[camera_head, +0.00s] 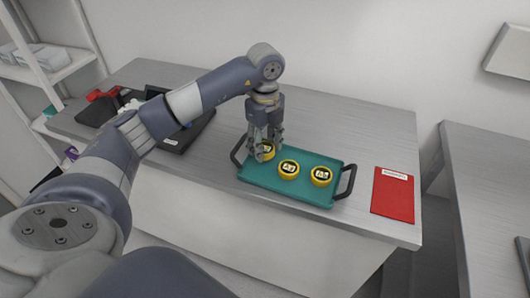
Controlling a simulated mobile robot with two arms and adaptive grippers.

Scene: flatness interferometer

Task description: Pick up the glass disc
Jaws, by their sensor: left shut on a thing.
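Three round yellow-rimmed discs with dark faces and pale labels are on the teal tray. They are a left disc (267,151), a middle disc (289,168) and a right disc (321,176). The label letters are too small to read surely. My left gripper (264,154) points down at the tray's left end and is shut on the left disc. The fingers hide part of that disc. I cannot tell whether it touches the tray. My right gripper is not in view.
The teal tray (268,180) has dark handles at both ends and lies near the grey table's (365,130) front edge. A red labelled mat (393,196) lies to its right. A black tray (190,133) is at the left, partly behind my arm. The table behind the teal tray is clear.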

